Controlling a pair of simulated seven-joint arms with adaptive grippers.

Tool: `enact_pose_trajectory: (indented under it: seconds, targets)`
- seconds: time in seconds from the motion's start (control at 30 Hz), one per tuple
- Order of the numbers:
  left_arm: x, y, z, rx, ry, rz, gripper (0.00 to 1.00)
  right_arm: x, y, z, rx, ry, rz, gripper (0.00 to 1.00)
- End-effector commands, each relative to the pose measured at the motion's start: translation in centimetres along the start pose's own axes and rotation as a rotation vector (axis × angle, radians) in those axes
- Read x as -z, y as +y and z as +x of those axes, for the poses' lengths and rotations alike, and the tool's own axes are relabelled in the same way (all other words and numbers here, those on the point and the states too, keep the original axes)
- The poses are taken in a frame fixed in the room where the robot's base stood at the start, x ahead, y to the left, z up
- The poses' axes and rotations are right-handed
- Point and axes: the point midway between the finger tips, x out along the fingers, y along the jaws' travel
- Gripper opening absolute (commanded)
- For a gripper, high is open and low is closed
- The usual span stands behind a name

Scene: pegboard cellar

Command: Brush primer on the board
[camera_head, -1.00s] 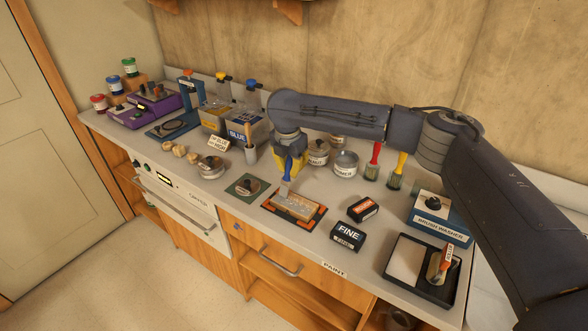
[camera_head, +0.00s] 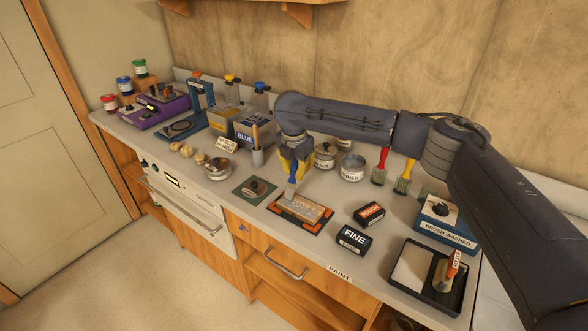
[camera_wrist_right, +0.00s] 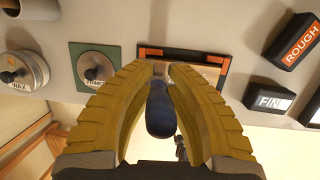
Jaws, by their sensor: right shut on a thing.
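My right gripper (camera_head: 296,168) is shut on a brush with a blue handle (camera_wrist_right: 160,112). The brush (camera_head: 292,189) points down, and its bristles are at the left, far part of the board; I cannot tell whether they touch. The wooden board (camera_head: 304,207) has greyish, pale patches and lies in an orange and black frame (camera_head: 316,228). The frame also shows in the right wrist view (camera_wrist_right: 151,53) beyond the fingertips, which hide part of it. My left gripper is not in view.
Rough (camera_head: 369,214) and fine (camera_head: 354,239) sanding blocks lie right of the board. A green mat (camera_head: 241,190) with a dark-knobbed item lies left. A red brush (camera_head: 381,166) and yellow brush (camera_head: 404,177) stand behind. A brush washer (camera_head: 447,237) and black tray (camera_head: 404,292) are at right.

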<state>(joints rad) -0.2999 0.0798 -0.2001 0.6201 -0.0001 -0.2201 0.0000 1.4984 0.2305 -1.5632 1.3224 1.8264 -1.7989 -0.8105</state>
Motion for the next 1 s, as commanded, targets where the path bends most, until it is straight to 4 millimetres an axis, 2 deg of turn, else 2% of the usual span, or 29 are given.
enact_pose_trajectory:
  seconds: [1.0]
  targets:
    - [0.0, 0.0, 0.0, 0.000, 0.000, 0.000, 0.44, -0.1, -3.6, -0.2, 0.000, 0.000, 0.000, 0.00]
